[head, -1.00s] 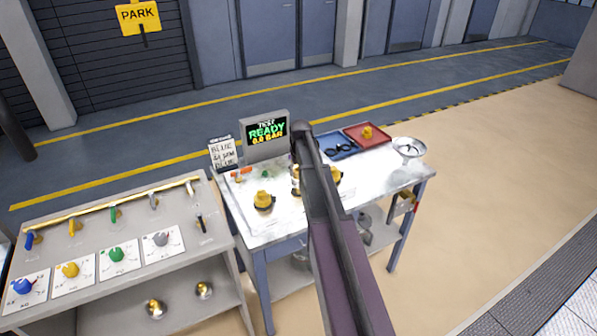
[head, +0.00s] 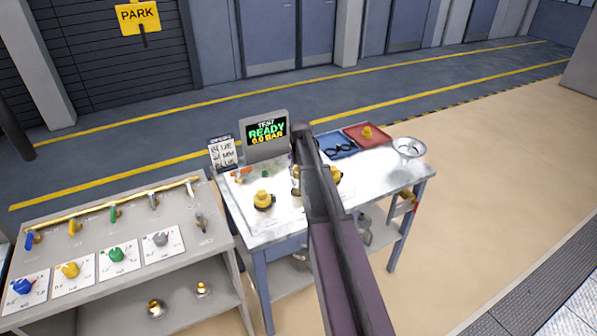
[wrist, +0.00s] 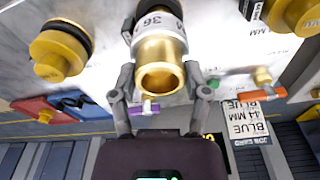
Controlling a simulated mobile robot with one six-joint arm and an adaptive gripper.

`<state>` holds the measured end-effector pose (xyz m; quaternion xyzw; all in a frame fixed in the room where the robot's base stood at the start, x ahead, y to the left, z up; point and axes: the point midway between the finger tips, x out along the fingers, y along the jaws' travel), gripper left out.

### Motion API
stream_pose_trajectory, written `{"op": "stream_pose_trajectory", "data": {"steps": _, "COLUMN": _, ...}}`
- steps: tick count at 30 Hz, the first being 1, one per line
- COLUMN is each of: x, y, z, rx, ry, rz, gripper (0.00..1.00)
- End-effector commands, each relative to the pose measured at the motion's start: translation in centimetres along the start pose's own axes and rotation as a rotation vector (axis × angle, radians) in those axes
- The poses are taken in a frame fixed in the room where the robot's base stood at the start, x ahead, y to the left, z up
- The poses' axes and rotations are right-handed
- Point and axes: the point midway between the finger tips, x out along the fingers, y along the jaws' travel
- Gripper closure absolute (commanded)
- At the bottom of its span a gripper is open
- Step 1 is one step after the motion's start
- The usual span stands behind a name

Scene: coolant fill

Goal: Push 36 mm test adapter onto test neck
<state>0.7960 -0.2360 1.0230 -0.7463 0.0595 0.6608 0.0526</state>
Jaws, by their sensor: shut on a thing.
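The brass 36 mm test adapter (wrist: 161,75) is a hollow cylinder with a white band marked 36, open end toward the wrist camera. My gripper (wrist: 160,72) is shut on it, one finger on each side. In the head view a small part of the adapter (head: 296,180) shows left of my arm, over the test table (head: 285,232). My arm hides most of the gripper there. I cannot make out the test neck separately. Whether the adapter touches anything at its far end is hidden.
Yellow caps (head: 263,200) and (head: 336,174) stand on either side. A display (head: 267,134) reads READY, 0.0 BAR. A blue tray (head: 337,146), a red tray (head: 367,135) and a funnel (head: 408,148) are at the back right.

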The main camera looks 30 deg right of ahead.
Motion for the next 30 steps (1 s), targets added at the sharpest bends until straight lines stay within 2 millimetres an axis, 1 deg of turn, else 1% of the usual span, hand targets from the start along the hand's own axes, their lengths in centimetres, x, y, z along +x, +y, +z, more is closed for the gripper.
{"op": "stream_pose_trajectory", "data": {"steps": 30, "x": 1.7, "y": 0.0, "z": 0.2, "rx": 0.0, "ry": 0.0, "rz": 0.0, "gripper": 0.93}}
